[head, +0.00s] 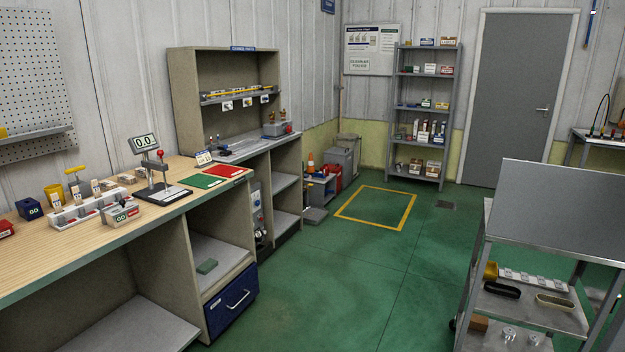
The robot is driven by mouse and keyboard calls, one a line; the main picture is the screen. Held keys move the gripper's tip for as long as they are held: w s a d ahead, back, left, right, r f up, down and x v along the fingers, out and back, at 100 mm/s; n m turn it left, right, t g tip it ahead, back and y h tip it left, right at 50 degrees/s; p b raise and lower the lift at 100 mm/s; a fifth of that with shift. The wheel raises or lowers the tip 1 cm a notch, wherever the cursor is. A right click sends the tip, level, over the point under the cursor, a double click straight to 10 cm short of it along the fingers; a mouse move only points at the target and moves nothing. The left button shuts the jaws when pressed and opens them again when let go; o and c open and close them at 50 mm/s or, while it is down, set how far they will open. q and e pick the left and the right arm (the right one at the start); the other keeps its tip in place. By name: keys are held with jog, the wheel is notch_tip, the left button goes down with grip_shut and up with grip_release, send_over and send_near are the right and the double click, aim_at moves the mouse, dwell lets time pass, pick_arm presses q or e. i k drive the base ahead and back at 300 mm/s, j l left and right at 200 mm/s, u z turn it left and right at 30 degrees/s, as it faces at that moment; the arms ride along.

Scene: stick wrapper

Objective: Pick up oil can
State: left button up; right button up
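I cannot make out an oil can for certain. A yellow item (491,270) stands on the cart's shelf at the right. Neither of my grippers shows in the head view.
The wooden workbench (110,225) runs along the left with a gauge stand (153,170), red and green mats and small blocks. A grey cart (560,205) stands at the right. Green floor (340,260) between them is clear. Shelves (420,110) and a door are at the back.

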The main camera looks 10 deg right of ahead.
aim_at(326, 169)
jog(key=i+z, duration=0.3)
jog(key=i, duration=0.55)
jog(key=i+j+z, duration=0.1)
jog(key=i+z, duration=0.15)
jog(key=i, duration=0.65)
jog(key=i+z, duration=0.1)
jog(key=i, duration=0.7)
jog(key=i+j+z, duration=0.1)
jog(key=i, duration=0.65)
jog(key=i+j+z, duration=0.1)
jog(key=i, duration=0.7)
jog(key=i+u, duration=0.1)
jog(key=i, duration=0.65)
jog(key=i+l, duration=0.2)
jog(key=i, duration=0.55)
jog(key=i+l+u, duration=0.15)
jog(key=i, duration=0.55)
